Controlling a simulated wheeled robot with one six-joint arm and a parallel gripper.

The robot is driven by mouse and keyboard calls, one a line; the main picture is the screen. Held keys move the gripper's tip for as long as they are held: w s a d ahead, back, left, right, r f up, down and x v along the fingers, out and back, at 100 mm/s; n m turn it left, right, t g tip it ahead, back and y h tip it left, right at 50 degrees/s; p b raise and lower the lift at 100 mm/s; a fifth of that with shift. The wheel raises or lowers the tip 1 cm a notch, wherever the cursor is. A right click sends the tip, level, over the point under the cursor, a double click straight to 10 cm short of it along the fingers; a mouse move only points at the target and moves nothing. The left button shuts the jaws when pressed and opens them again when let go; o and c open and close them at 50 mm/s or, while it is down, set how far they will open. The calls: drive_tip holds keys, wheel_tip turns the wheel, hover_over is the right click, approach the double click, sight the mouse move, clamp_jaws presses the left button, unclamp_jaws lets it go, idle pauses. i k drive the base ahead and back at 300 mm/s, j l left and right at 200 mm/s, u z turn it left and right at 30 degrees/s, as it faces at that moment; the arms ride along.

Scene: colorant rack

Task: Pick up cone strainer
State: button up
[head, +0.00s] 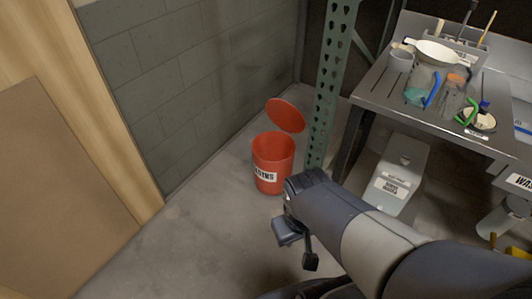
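My gripper (298,252) is low in the middle of the head view, over the concrete floor and well left of the bench. Its two dark fingers are apart with nothing between them.
A grey bin (399,175) is under the bench.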

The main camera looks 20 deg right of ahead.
sight(433, 54)
drive_tip(key=z, duration=1.55)
